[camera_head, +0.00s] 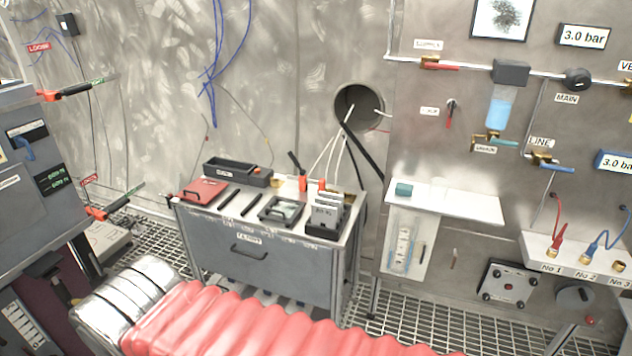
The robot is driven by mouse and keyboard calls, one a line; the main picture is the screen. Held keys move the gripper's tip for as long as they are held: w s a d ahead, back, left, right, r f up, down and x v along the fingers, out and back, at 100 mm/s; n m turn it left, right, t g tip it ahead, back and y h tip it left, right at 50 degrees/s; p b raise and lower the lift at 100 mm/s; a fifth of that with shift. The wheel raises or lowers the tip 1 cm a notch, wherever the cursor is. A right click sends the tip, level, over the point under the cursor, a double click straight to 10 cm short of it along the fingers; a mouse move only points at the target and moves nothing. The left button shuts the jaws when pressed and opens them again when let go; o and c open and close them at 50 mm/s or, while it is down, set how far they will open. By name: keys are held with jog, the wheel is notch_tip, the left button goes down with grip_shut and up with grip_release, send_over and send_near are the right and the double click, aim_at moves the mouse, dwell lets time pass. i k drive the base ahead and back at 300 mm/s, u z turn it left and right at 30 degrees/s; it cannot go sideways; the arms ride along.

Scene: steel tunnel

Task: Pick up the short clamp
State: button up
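I cannot tell which thing is the short clamp. On the steel bench top (215,207) lie two thin black bars, a left one (230,199) and a right one (251,204). They lie side by side between a red flat case (205,190) and a black framed tray (281,210). At the far left, two red-and-black handled tools, an upper one (65,92) and a lower one (110,211), stick out at the wall side near small tags. Any writing on these bars or tools is too small to read. My gripper is not in view.
A long black bin (237,172) stands at the back of the bench, and a black rack with upright plates (326,215) at its right. A round wall port (358,106) has cables coming out. A white shelf (460,205) juts out at right. The floor is grating (420,328).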

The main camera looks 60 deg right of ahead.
aim_at(303, 180)
jog(key=z, duration=2.1)
jog(key=i, duration=1.55)
